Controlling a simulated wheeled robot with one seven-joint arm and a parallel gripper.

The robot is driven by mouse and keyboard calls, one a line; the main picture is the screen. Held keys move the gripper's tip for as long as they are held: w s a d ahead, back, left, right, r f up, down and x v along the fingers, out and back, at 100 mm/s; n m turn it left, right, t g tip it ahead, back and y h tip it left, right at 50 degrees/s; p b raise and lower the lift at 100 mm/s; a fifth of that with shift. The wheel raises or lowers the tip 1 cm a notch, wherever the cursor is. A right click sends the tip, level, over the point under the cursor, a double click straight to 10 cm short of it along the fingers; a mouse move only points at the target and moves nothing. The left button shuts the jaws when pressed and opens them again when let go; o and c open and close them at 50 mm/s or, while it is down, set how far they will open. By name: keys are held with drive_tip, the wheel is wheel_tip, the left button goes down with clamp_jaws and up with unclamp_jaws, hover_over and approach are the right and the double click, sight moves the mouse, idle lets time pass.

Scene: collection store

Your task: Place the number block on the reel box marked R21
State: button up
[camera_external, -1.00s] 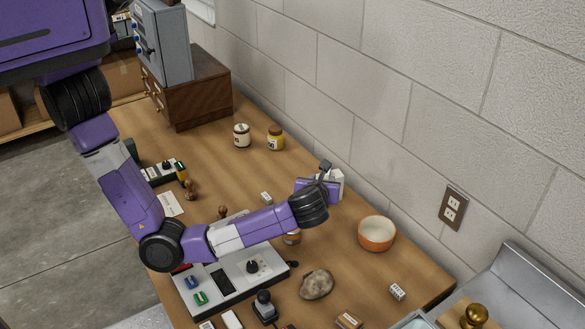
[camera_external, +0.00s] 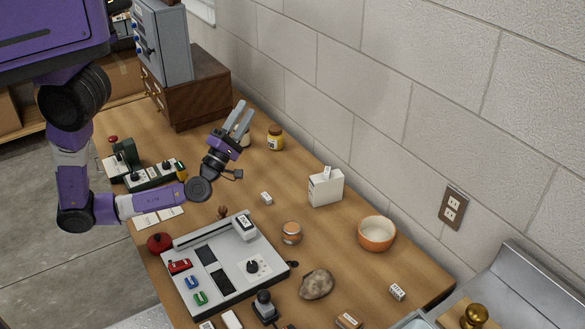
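A white upright box (camera_external: 326,189), which looks like the reel box, stands on the wooden table near the wall. Its marking is too small to read. A small white block (camera_external: 327,172), likely the number block, rests on top of it. My gripper (camera_external: 243,110) is up and to the left of the box, clear of it, with its two grey fingers apart and nothing between them. The fingers partly hide a white-lidded jar.
Small labelled boxes lie on the table (camera_external: 266,198) and farther forward (camera_external: 397,292). An orange bowl (camera_external: 376,234), a stone (camera_external: 316,284), a copper-coloured round tin (camera_external: 291,232) and a grey control console (camera_external: 225,265) are near. A yellow jar (camera_external: 276,138) stands behind.

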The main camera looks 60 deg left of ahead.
drive_tip(key=s+d+f+m+g+h, duration=0.2)
drive_tip(key=s+f+m+g+h, duration=0.1)
drive_tip(key=s+m, duration=0.4)
drive_tip(key=s+d+f+m+g+h, duration=0.2)
drive_tip(key=s+f+m, duration=0.3)
drive_tip(key=s, duration=0.5)
drive_tip(key=s+d+f+m+g+h, duration=0.2)
drive_tip(key=s+f+m+g+h, duration=0.1)
drive_tip(key=s+m, duration=0.5)
drive_tip(key=shift+s+d+f+m+g+h, duration=0.15)
drive_tip(key=shift+s+f+m+g+h, duration=0.25)
drive_tip(key=shift+m, duration=0.5)
